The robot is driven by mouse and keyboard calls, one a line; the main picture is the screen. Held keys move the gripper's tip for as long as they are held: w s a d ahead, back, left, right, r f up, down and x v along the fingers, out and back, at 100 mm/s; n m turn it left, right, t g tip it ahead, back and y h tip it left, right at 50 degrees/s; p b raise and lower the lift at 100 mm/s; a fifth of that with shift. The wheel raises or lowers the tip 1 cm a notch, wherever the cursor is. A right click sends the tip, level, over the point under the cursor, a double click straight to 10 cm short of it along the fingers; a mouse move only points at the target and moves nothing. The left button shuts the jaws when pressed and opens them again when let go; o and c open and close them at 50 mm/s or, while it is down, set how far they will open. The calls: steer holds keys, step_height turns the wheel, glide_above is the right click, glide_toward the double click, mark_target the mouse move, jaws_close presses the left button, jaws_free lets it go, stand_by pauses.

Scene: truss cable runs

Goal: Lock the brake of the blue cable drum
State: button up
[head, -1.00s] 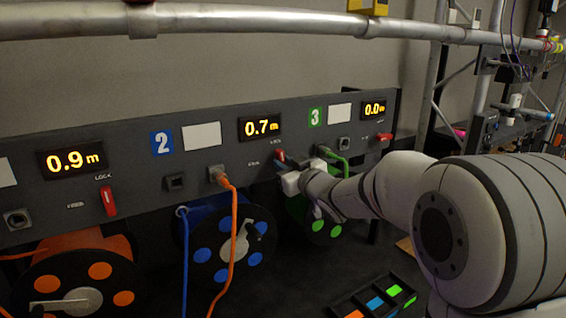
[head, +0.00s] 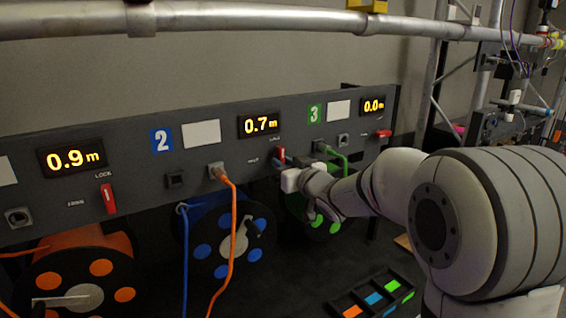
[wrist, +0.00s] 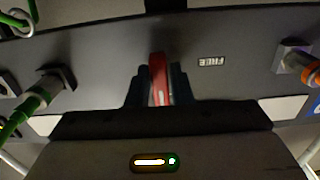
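The blue cable drum (head: 222,240) hangs under the panel section marked with a blue 2, whose display reads 0.7 m. Its red brake lever (head: 281,156) is at the right of that section. My gripper (head: 284,166) is at this lever. In the wrist view the red lever (wrist: 159,80) stands upright between the two dark fingers of my gripper (wrist: 160,88), which appear closed against its sides. A FREE label (wrist: 212,61) shows upside down beside the lever. The lever's lower end in that view is hidden by the gripper.
Orange (head: 84,270) and green (head: 318,215) drums flank the blue one. An orange plug (head: 217,171) and a green plug (head: 322,147) sit in the panel close to my gripper. A tray with coloured blocks (head: 341,304) lies below. A metal pipe (head: 250,22) crosses above.

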steer(key=o, duration=0.4)
steer(key=shift+r, duration=0.2)
steer(key=shift+b+v, duration=0.95)
steer(key=shift+v, duration=2.95)
steer(key=s+d+f+m+g+h, duration=0.25)
steer(key=s+d+f+h, duration=0.2)
steer(key=d, duration=0.25)
steer(key=s+d+f+m+g+h, duration=0.1)
steer(key=s+d+f+m+h, duration=0.2)
steer(key=s+d+h, duration=0.35)
steer(key=s+f+g, duration=0.2)
steer(key=s, duration=0.4)
steer(key=s+f+g, duration=0.3)
steer(key=s, duration=0.3)
steer(key=s+f+m+g+y, duration=0.1)
steer(key=s+f+g, duration=0.2)
steer(key=s, duration=0.3)
steer(key=shift+s+d+f, duration=0.15)
steer(key=shift+d+f, duration=0.05)
